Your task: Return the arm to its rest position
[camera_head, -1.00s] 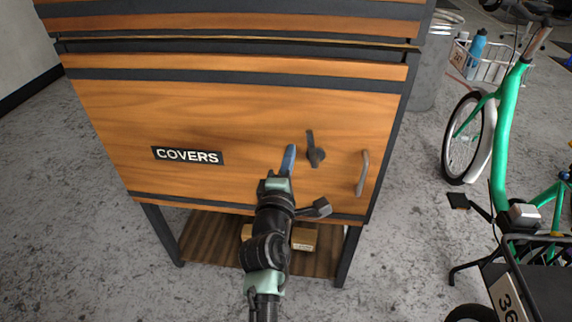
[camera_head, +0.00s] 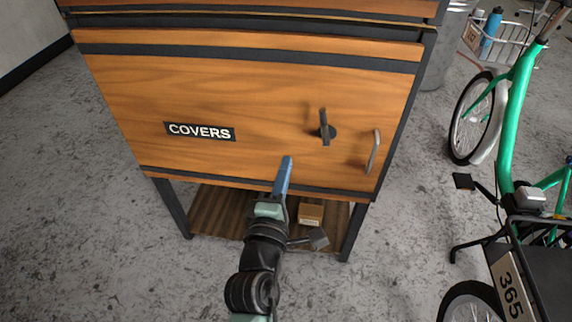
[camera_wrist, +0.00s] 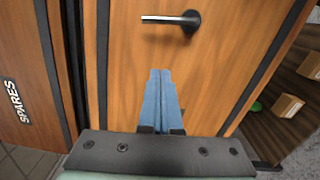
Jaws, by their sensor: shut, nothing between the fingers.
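My gripper (camera_head: 285,166) is in front of the lower part of the wooden cabinet door marked COVERS (camera_head: 258,100). Its blue fingers are together and empty; they also show closed in the wrist view (camera_wrist: 161,80). A dark turn handle (camera_head: 325,128) on the door stands upright in the head view, up and right of the fingertips and apart from them. In the wrist view the handle (camera_wrist: 170,19) lies beyond the fingertips. A grey pull bar (camera_head: 373,152) is at the door's right edge. The door looks shut.
Below the door is an open slatted shelf (camera_head: 215,215) with small cardboard boxes (camera_head: 311,213). A green cargo bike (camera_head: 515,110) stands to the right, with a plate reading 365 (camera_head: 512,290). A SPARES panel (camera_wrist: 20,90) shows in the wrist view. Bare floor (camera_head: 110,230) lies to the left.

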